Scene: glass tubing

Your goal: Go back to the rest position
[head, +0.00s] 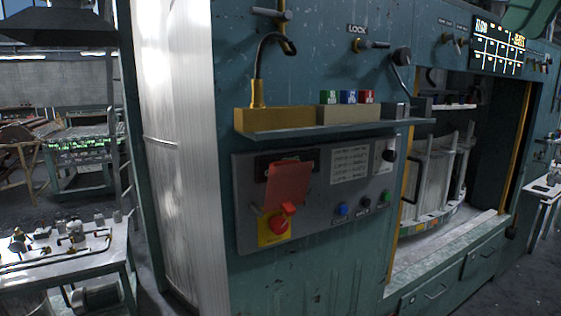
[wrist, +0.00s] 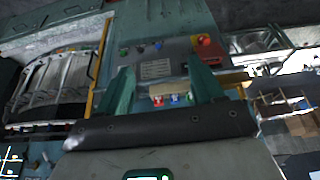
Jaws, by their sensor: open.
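My gripper (wrist: 161,65) shows in the wrist view with its two green fingers wide apart and nothing between them. A dark padded bar crosses behind the fingers. Beyond them is the teal machine (head: 290,180) with its grey control panel (head: 310,225). The wrist view is turned over, so the panel (wrist: 172,52) lies above the shelf there. In the head view a green part at the upper right corner looks like part of my arm. The gripper's fingers are not clearly visible in the head view.
A red flap (head: 288,183) hangs above a red knob (head: 279,224) on the panel. A shelf (head: 330,130) juts out above, with coloured blocks (head: 348,97). An open bay (head: 440,170) is at the right. A cluttered bench (head: 60,250) stands at the left.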

